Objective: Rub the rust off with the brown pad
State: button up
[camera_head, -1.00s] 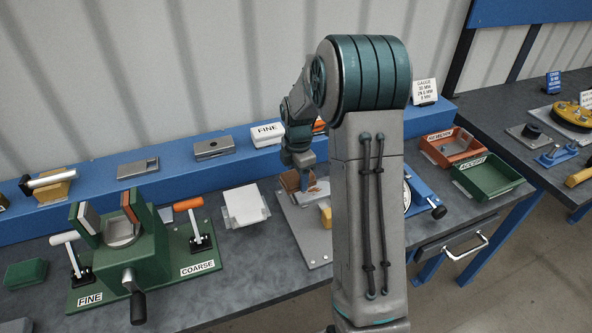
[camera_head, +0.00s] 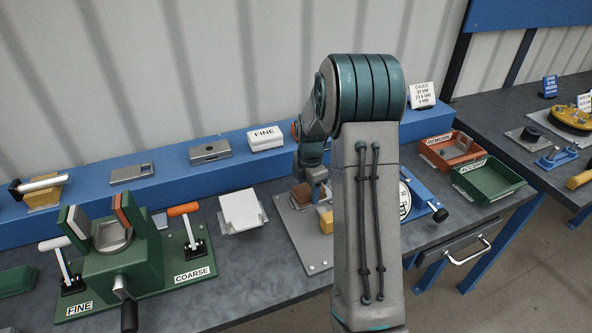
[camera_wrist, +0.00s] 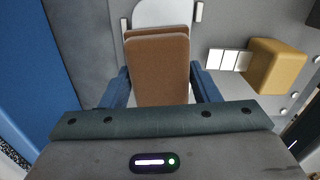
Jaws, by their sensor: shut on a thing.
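My gripper (camera_wrist: 160,88) is shut on the brown pad (camera_wrist: 158,65), which stands out between the blue fingers in the wrist view. In the head view the gripper (camera_head: 316,187) and pad (camera_head: 301,194) are over the left rear part of a grey plate (camera_head: 301,233), partly hidden by my arm. A pale, rounded piece (camera_wrist: 162,12) lies just beyond the pad's far end in the wrist view. I cannot tell whether the pad touches it. No rust can be made out; the pad and arm hide part of the plate.
A yellow block (camera_wrist: 275,66) and white squares (camera_wrist: 229,60) are right of the pad. A green vise (camera_head: 125,262) stands left, beside a white block (camera_head: 241,207). The blue shelf (camera_head: 222,176) runs behind. Red (camera_head: 427,152) and green (camera_head: 484,197) trays are at right.

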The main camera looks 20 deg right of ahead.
aim_at(294, 192)
jog(key=shift+d, duration=2.1)
jog(key=shift+d+r+p, duration=0.1)
jog(key=shift+d+p, duration=0.1)
jog(key=shift+p, duration=0.15)
jog(key=shift+a, duration=0.95)
jog(key=shift+a+b, duration=0.5)
jog(key=shift+a, duration=3.05)
jog(key=shift+d+r+p, duration=0.1)
jog(key=shift+r+p, duration=2.4)
jog(key=shift+r, duration=1.5)
